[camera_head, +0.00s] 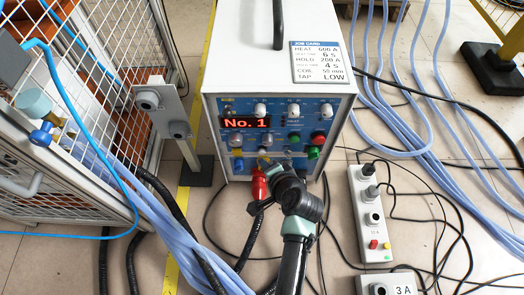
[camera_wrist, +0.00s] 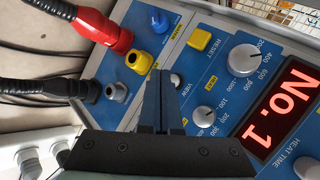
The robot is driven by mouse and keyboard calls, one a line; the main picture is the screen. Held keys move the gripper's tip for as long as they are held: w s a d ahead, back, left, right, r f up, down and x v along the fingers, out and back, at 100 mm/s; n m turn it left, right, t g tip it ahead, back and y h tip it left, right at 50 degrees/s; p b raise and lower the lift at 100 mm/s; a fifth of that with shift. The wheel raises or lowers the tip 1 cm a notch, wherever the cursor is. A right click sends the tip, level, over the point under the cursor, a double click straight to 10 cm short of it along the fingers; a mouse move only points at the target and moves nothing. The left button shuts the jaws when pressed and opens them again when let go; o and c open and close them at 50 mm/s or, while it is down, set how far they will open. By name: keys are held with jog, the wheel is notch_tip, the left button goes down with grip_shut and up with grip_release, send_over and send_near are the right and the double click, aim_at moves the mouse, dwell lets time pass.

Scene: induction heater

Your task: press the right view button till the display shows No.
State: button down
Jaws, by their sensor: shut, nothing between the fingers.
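The heater's display (camera_head: 245,123) is lit red and reads "No. 1"; it also shows in the wrist view (camera_wrist: 283,107). The heater's blue front panel (camera_head: 228,106) faces me. In the wrist view a small grey round button (camera_wrist: 176,80) beside the "VIEW" lettering is partly hidden by my fingers. My gripper (camera_wrist: 160,74) is shut and empty, with its tips over the panel close to that button. I cannot tell whether they touch it. In the head view my wrist and gripper (camera_head: 265,170) cover the panel's lower middle.
A yellow button (camera_wrist: 199,39) and knobs (camera_wrist: 243,58) sit near the fingers. A red plug (camera_wrist: 105,30) with a thick black cable is beside them. Left is a mesh cage (camera_head: 100,60); right are a power strip (camera_head: 370,215) and pale blue hoses (camera_head: 400,90) on the floor.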

jog(key=shift+s, duration=0.1)
jog(key=s+p, duration=0.2)
jog(key=s, duration=0.2)
jog(key=shift+s+p, duration=0.4)
jog(key=shift+s, duration=0.1)
dwell(0.6)
